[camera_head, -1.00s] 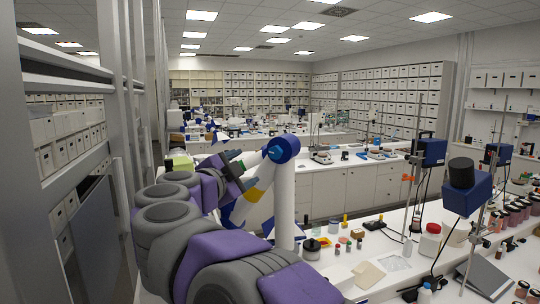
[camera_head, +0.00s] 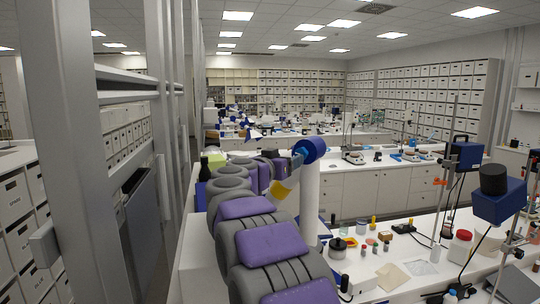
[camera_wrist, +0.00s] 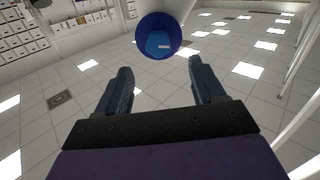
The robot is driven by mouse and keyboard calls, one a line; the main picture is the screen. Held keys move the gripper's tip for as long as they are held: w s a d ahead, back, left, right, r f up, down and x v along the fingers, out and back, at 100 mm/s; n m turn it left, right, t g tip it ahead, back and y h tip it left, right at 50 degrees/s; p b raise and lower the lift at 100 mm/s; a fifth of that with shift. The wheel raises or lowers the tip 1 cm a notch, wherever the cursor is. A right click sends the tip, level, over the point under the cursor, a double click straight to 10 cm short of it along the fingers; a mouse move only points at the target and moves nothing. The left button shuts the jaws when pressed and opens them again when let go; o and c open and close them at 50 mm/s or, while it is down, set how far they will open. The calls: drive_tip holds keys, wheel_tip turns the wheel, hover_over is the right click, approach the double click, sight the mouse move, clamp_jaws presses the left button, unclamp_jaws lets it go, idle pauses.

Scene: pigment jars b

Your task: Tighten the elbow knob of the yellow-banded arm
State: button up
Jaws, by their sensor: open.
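The yellow-banded arm shows in the head view as a white upright post (camera_head: 309,200) with a blue elbow joint at its top. A yellow band (camera_head: 283,189) is on the link slanting down to its left. The elbow knob (camera_head: 303,150) is lighter blue, on the left face of the joint. In the wrist view the knob (camera_wrist: 158,43) is a bright blue disc inside a dark blue housing. My gripper (camera_wrist: 160,68) is open and empty, its fingers on either side of the knob's line and apparently short of it. In the head view my arm mostly hides the gripper.
A blue stand-mounted device (camera_head: 499,197) is at the right. A grey metal post (camera_head: 75,150) stands close on the left.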

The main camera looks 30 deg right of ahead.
sight(303, 153)
drive_tip(key=p+x, duration=0.1)
drive_tip(key=x, duration=0.7)
drive_tip(key=shift+f, duration=0.1)
drive_tip(key=c, duration=1.1)
